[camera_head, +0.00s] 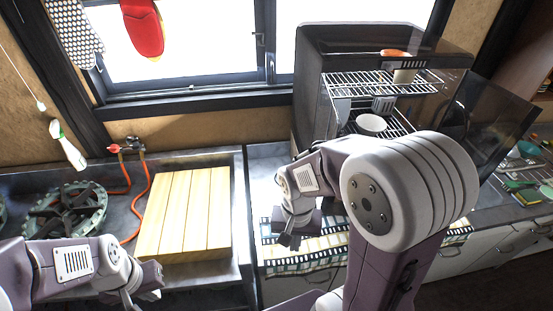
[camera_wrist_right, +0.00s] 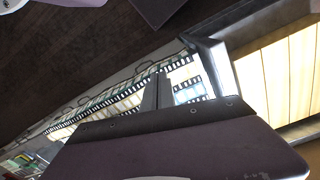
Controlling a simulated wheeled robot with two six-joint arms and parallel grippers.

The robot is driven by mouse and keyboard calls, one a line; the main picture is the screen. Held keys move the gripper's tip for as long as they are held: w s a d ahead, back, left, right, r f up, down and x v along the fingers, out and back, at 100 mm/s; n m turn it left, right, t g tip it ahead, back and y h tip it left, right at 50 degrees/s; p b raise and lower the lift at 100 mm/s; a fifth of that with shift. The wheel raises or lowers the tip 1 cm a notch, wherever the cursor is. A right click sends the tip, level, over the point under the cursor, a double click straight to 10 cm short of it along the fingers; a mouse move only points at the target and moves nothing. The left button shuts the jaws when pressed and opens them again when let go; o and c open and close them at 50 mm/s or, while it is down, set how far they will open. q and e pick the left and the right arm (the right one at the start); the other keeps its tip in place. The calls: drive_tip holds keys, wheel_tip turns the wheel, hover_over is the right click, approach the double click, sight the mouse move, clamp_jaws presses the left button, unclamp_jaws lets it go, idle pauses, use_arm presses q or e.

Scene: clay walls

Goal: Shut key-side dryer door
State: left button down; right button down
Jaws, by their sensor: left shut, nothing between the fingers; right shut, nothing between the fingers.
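The dish dryer (camera_head: 310,80) is a dark cabinet with wire racks, standing on the counter by the window. A dark see-through door (camera_head: 507,112) stands open at its right side, swung outward; part of it is behind my right arm. I cannot see a key. My right gripper (camera_head: 288,240) is shut and empty, low over the counter in front of the dryer and left of the open door, apart from it. It also shows in the right wrist view (camera_wrist_right: 158,92). My left gripper (camera_head: 150,287) is shut and empty at the lower left, by the wooden board.
A white bowl (camera_head: 371,124) and a cup (camera_head: 404,75) are on the dryer racks. A film-strip-patterned mat (camera_head: 320,245) lies along the counter front. A slatted wooden board (camera_head: 185,215) and gas burner (camera_head: 70,212) are at left. Dishes and a sponge (camera_head: 528,196) lie at right.

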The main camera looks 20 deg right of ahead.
sight(314, 150)
drive_tip(key=w+a+r+m+h+p, duration=0.1)
drive_tip(key=w+r+m+p, duration=0.35)
drive_tip(key=r, duration=0.55)
drive_tip(key=w+a+r+m+h+p, duration=0.1)
drive_tip(key=w+r+m+h+p, duration=0.15)
drive_tip(key=r+m, duration=0.45)
drive_tip(key=w+a+r+m+h+p, duration=0.1)
drive_tip(key=w+r+m+p, duration=0.25)
drive_tip(key=r, duration=0.85)
drive_tip(key=s+d+f+p, duration=0.1)
drive_tip(key=d+f+p, duration=0.3)
drive_tip(key=d+f, duration=0.3)
wheel_tip(314, 150, down, 3)
drive_tip(key=shift+d+n+g, duration=0.3)
drive_tip(key=shift+n, duration=0.1)
drive_tip(key=shift+a, duration=0.1)
